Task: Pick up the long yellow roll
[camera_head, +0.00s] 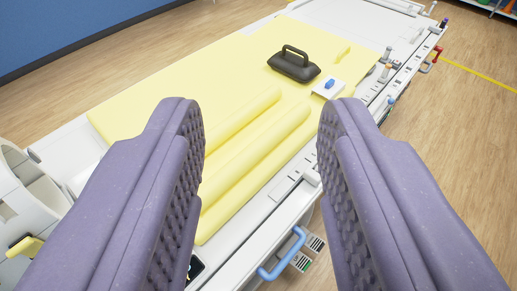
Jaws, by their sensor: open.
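My gripper (258,125) is open, with two purple padded fingers at the left and right of the view and nothing between them. Beyond and below it, long yellow rolls lie side by side lengthwise on a yellow mat on the table. One long yellow roll (258,150) lies nearer the table's right edge. Another yellow roll (245,118) lies beside it to the left. The left finger hides part of the rolls' near ends. The gripper appears apart from both rolls.
The yellow mat (150,98) covers much of the white table. A black handled object (294,66) and a white pad with a blue piece (328,88) sit beyond the rolls. A blue handle (283,258) juts from the table's near right side. Wooden floor is open at right.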

